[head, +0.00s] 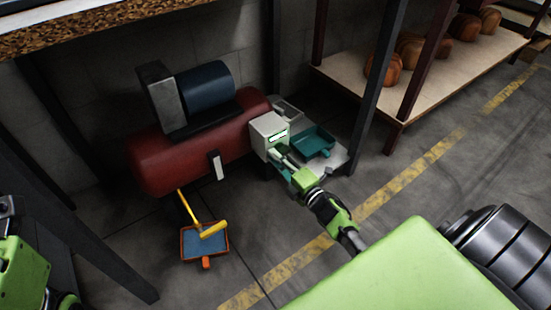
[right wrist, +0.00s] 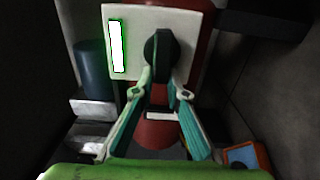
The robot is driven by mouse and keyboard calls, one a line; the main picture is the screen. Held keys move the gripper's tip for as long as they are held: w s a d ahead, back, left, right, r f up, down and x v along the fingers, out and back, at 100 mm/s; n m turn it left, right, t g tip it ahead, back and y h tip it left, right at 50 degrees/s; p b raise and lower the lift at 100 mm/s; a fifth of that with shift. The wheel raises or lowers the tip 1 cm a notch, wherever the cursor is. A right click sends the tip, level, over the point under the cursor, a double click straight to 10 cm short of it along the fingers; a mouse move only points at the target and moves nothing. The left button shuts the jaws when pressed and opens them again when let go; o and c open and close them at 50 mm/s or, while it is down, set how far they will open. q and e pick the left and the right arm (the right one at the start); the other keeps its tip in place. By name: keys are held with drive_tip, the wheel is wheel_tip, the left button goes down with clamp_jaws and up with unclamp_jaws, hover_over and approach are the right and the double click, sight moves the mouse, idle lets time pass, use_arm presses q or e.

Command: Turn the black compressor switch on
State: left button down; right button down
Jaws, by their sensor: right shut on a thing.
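The red compressor (head: 190,160) lies under the shelf in the head view, with a pale switch box (head: 268,130) on its right end. In the right wrist view the box (right wrist: 190,20) has a round black switch (right wrist: 160,48) on its face and a bright white bar edged in green beside it. My right gripper (head: 284,160) reaches the box from the lower right. In the right wrist view its two fingers (right wrist: 160,78) are closed on the lower part of the black switch, one on each side. Only part of my left arm shows at the left edge; its fingertips are out of view.
A grey platform with a teal tray (head: 312,141) stands right of the box, near a dark post (head: 378,85). An orange-rimmed blue tray (head: 190,243) with a yellow-handled tool (head: 213,229) lies on the floor in front.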

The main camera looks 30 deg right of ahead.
drive_tip(key=shift+d+f, duration=0.15)
drive_tip(key=shift+d, duration=0.45)
drive_tip(key=c, duration=2)
unclamp_jaws()
drive_tip(key=shift+s+d, duration=0.1)
drive_tip(key=shift+a, duration=0.3)
drive_tip(key=s, duration=0.8)
drive_tip(key=s+d, duration=0.1)
drive_tip(key=s, duration=0.3)
